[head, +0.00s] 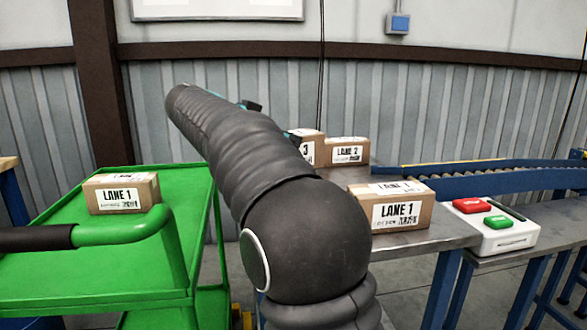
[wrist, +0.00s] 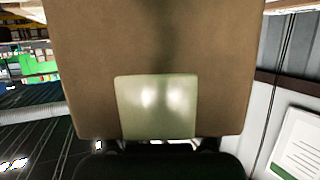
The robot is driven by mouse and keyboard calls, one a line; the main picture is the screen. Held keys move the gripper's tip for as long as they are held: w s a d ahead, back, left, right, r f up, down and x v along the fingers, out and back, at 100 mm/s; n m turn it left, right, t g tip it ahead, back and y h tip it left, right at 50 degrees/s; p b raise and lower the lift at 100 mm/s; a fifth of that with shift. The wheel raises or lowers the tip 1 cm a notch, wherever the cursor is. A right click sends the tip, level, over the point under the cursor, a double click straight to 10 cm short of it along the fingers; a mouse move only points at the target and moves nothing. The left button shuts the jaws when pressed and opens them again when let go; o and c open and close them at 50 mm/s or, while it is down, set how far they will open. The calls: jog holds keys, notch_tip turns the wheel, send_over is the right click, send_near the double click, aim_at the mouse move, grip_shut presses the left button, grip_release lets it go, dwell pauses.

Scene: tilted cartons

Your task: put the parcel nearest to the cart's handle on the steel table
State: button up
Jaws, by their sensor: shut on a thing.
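A brown carton (wrist: 85,60) with a pale, shiny patch fills most of the wrist view, right in front of my gripper (wrist: 157,145), which is shut on it. In the head view my arm hides the gripper and the held carton. A parcel marked LANE 1 (head: 120,193) sits on the green cart (head: 60,268), just behind the cart's handle (head: 38,238). The steel table (head: 445,231) is right of my arm. On it stand a LANE 1 parcel (head: 402,211) in front, and a LANE 2 parcel (head: 347,150) and a partly hidden parcel (head: 308,150) marked 3 at the back.
A white button box (head: 493,232) with red and green buttons stands right of the table. A blue-railed roller conveyor (head: 490,177) runs behind it. A corrugated wall (head: 450,110) closes the back. Bare steel shows around the front LANE 1 parcel.

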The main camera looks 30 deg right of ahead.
jog(key=shift+w+d+f, duration=0.55)
jog(key=shift+w+f, duration=0.65)
jog(key=shift+f, duration=0.25)
jog(key=shift+w+d+f, duration=0.6)
jog(key=shift+w+f, duration=0.55)
jog(key=shift+f, duration=0.3)
jog(key=shift+w+d+f, duration=0.55)
jog(key=shift+w+f, duration=0.65)
jog(key=shift+f, duration=0.25)
jog(key=shift+f, duration=0.15)
jog(key=o, duration=1.5)
jog(key=shift+a+r, duration=0.2)
jog(key=v, duration=1.1)
jog(key=shift+a+r, duration=0.15)
jog(key=shift+a, duration=0.15)
